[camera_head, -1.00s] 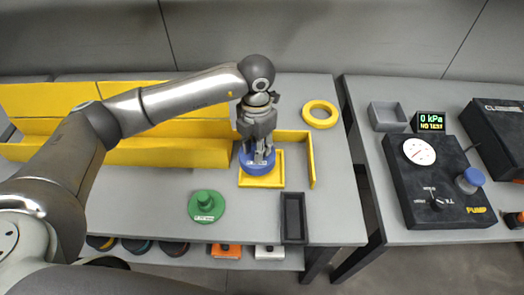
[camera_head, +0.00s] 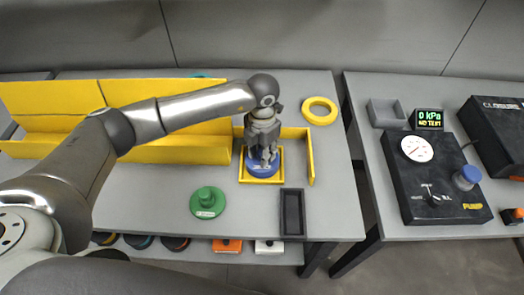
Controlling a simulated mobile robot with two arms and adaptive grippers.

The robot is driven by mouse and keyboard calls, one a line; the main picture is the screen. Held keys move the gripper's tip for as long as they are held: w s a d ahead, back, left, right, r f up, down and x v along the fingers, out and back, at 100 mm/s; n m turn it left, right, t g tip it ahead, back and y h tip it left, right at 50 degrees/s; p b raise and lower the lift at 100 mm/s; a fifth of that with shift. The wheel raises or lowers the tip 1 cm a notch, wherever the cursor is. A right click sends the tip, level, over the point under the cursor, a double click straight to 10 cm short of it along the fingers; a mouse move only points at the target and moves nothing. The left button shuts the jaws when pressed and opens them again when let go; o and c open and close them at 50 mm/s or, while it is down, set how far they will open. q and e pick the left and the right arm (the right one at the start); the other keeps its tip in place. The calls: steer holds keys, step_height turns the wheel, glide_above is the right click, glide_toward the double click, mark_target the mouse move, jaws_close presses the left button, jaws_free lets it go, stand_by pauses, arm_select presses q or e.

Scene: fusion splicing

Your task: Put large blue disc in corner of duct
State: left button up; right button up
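The large blue disc (camera_head: 258,170) is at the yellow square frame (camera_head: 263,181), beside the corner end of the yellow duct (camera_head: 180,151). My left gripper (camera_head: 263,160) points down over the disc, its fingers closed around the disc's top part, hiding much of it. The disc looks level and inside the frame's outline; I cannot tell whether it rests on the bottom. My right gripper is not in view.
A green disc with a knob (camera_head: 208,203) lies in front on the grey table (camera_head: 150,200). A dark tray (camera_head: 292,213) is at the right and a yellow ring (camera_head: 320,111) behind. A pump box (camera_head: 435,185) stands on the right table.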

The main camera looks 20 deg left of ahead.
arm_select(q)
steer(key=shift+o, duration=1)
steer(key=shift+r, duration=0.1)
steer(key=shift+r, duration=0.25)
step_height(320, 180, up, 12)
steer(key=b, duration=0.2)
steer(key=shift+f, duration=0.2)
